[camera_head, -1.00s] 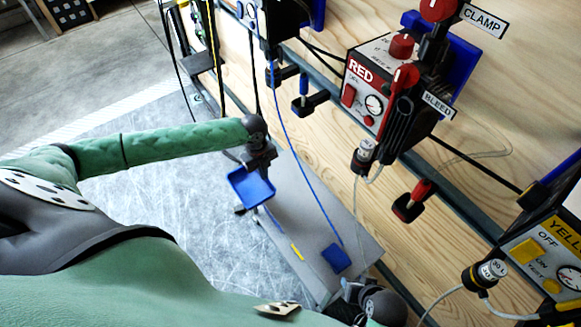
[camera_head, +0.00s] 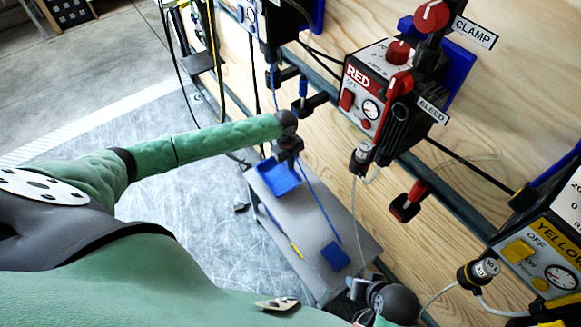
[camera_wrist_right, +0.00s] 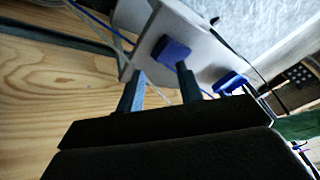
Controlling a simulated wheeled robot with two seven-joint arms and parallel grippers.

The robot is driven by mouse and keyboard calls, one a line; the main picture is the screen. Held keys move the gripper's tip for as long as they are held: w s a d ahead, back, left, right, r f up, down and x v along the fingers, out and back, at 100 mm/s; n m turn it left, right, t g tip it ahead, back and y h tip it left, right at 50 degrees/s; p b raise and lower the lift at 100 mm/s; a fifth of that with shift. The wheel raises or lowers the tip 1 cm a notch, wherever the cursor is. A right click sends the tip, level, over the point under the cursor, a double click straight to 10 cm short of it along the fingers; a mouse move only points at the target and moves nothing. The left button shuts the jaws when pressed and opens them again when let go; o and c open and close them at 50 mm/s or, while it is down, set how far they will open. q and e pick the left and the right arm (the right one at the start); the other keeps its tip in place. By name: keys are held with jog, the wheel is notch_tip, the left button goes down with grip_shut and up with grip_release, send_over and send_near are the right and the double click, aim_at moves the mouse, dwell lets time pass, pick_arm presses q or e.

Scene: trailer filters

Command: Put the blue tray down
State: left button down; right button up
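The blue tray (camera_head: 279,178) hangs from my left gripper (camera_head: 287,158), which looks shut on its rim; the fingers are small and partly hidden. The tray is over the far end of the low grey bench (camera_head: 318,223). I cannot tell whether it touches the bench top. In the right wrist view the tray (camera_wrist_right: 230,83) shows near the bench edge. My right gripper (camera_wrist_right: 160,72) is open with nothing between its fingers. In the head view the right gripper (camera_head: 358,290) is partly hidden at the bench's near end.
A flat blue block (camera_head: 335,256) lies on the near half of the bench, with a blue hose close by. The wooden wall carries the RED unit (camera_head: 372,90) and YELLOW unit (camera_head: 545,250), with hanging hoses. The bench middle is clear.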

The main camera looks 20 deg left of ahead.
pick_arm(q)
notch_tip(320, 180, down, 2)
jog(key=shift+f, duration=0.15)
jog(key=shift+w+d+f+p, duration=0.1)
jog(key=shift+w+f+p, duration=0.05)
jog(key=shift+f+p, duration=0.2)
pick_arm(e)
jog(key=shift+d+r, duration=0.5)
jog(key=shift+d, duration=0.1)
pick_arm(q)
jog(key=shift+f, duration=0.1)
pick_arm(e)
jog(key=shift+a, duration=0.1)
pick_arm(q)
jog(key=c, duration=1.7)
grip_release()
pick_arm(e)
jog(key=shift+a, duration=0.1)
